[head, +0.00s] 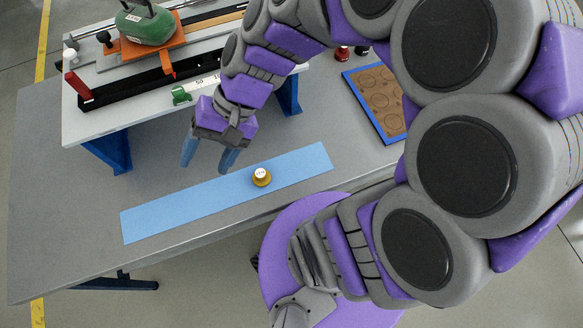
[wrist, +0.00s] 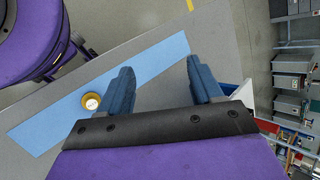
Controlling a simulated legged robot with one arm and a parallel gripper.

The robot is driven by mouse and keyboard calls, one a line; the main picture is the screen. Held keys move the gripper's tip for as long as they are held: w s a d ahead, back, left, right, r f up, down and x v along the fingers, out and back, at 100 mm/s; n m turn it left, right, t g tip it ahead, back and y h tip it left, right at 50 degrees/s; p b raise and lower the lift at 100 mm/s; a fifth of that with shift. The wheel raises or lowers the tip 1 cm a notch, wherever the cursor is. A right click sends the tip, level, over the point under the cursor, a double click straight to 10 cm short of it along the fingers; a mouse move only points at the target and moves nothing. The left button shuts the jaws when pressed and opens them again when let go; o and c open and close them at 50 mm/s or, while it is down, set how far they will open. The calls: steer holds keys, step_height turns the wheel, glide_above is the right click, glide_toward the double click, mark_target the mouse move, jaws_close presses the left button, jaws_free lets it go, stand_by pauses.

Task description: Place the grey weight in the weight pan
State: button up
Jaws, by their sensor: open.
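My gripper (head: 207,158) is open and empty above the grey table, near the left-middle of the blue strip. Its two blue fingers also show apart in the wrist view (wrist: 160,70). A small brass-yellow weight (head: 261,178) with a white top stands upright on the strip, to the right of my gripper. The same yellow weight shows left of the fingers in the wrist view (wrist: 91,101). I cannot make out a grey weight. A rounded green body (head: 146,24) sits on an orange plate (head: 150,52); I cannot tell whether this is the weight pan.
The blue strip (head: 165,216) lies along the table's front edge. A raised white platform (head: 90,122) with rails stands at the back left on blue legs. A blue-framed tray (head: 352,84) with round recesses lies at the right, with small red (head: 342,53) and dark pieces behind it.

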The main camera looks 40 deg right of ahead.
steer(key=s+d+f+n+g+h, duration=0.1)
steer(key=s+d+n+h, duration=0.3)
steer(key=s+d+h, duration=0.4)
steer(key=s+d, duration=0.2)
steer(key=s, duration=0.1)
steer(key=shift+s+d+f+n, duration=0.2)
steer(key=shift+d+f+n, duration=0.1)
steer(key=shift+d, duration=0.05)
steer(key=shift+c, duration=0.4)
stand_by(0.9)
steer(key=shift+a, duration=0.15)
